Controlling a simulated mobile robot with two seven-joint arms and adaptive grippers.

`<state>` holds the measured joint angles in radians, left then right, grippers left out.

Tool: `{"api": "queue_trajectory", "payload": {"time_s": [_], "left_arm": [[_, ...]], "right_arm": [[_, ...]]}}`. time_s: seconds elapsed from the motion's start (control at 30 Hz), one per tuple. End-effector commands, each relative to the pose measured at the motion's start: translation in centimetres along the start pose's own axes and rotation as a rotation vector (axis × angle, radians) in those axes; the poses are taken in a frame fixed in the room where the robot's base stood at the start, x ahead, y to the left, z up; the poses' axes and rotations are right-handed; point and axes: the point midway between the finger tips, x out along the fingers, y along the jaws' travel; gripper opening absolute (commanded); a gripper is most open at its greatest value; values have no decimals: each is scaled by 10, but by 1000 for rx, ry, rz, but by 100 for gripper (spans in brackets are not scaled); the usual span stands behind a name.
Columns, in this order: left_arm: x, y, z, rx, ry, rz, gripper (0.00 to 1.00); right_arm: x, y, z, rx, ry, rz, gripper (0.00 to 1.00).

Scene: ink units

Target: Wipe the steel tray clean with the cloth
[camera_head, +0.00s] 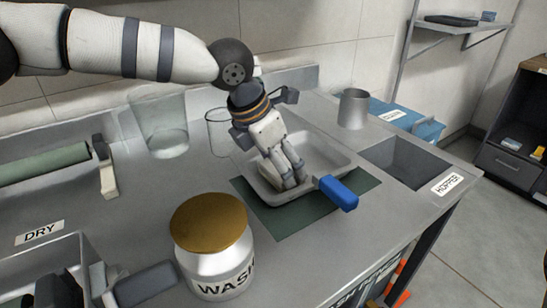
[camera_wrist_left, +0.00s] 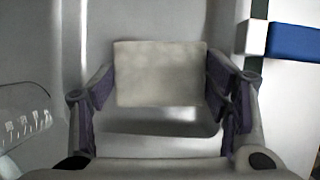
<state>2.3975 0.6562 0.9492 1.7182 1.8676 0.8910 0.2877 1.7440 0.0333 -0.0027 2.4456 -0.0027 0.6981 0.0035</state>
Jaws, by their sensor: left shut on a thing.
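The steel tray (camera_head: 327,152) sits on a dark green mat (camera_head: 262,212) in the head view, with its blue handle (camera_head: 337,193) toward the front right. My left gripper (camera_head: 290,184) reaches down into the tray with its fingers low over the tray floor. In the left wrist view, the left gripper (camera_wrist_left: 160,95) is shut on a pale cloth (camera_wrist_left: 158,75), which looks like a flat cream block between the fingers. Bare tray floor (camera_wrist_left: 155,22) and the blue handle (camera_wrist_left: 292,42) show around it.
A WASH jar (camera_head: 215,268) with a brown lid stands in front of the mat. A large glass beaker (camera_head: 160,130) and a smaller glass (camera_head: 219,140) stand behind. A steel cup (camera_head: 353,108) and the HOPPER opening (camera_head: 404,163) are to the right. A green roller (camera_head: 45,163) lies left.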

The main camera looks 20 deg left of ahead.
Motion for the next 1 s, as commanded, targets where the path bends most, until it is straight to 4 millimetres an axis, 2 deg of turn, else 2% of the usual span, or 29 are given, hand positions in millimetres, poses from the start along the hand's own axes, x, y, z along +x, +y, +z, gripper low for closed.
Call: {"api": "queue_trajectory", "payload": {"time_s": [0.17,0.4,0.6,1.0], "left_arm": [[0,0,0,-1,1,-1,47],[-33,0,14,2,-8,6,47],[-53,1,23,1,-5,3,47],[-55,1,24,0,1,-1,47]], "right_arm": [[0,0,0,0,-1,0,40],[-18,0,-11,0,53,-2,40],[-26,-1,-16,0,80,-3,40],[-27,-1,-16,0,81,-3,40]]}}
